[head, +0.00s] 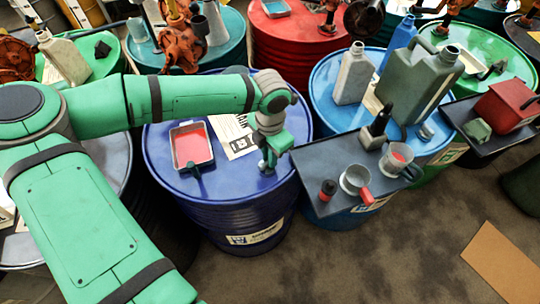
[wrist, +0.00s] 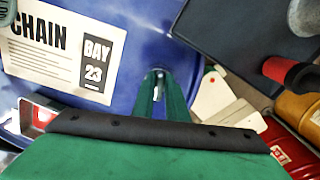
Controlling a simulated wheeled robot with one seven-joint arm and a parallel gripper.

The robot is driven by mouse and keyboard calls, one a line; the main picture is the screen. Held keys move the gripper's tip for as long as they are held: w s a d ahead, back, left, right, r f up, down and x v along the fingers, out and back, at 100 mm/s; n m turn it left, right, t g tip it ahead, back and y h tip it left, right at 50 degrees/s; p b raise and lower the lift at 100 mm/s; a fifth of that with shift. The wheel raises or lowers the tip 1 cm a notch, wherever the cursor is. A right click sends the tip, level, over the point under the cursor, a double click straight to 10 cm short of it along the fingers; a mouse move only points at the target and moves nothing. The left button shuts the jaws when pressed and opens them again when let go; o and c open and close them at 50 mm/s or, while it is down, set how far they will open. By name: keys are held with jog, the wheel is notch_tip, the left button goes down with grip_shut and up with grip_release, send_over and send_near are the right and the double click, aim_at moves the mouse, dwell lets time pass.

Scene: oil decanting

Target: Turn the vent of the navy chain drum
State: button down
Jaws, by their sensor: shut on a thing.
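The navy chain drum (head: 165,185) stands upright in the middle of the head view. A "CHAIN BAY 23" label lies on its lid in the wrist view (wrist: 60,50). My gripper (head: 267,164) reaches down to the lid near its right edge. In the wrist view my gripper (wrist: 160,80) is shut on the vent (wrist: 158,92), a small grey metal piece between the green fingers. The fingers hide most of the vent, and I cannot tell how far it is turned.
A pan of red liquid (head: 192,147) sits on the lid left of the label. A dark tray (head: 315,160) with a funnel, a cup and other small items overhangs the bright blue drum (head: 325,75) at the right. Several other drums stand close behind. Open floor (head: 400,250) lies front right.

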jog(key=c, duration=1.8)
grip_release()
jog(key=shift+o, duration=0.2)
notch_tip(320, 180, up, 11)
jog(key=shift+f, duration=0.1)
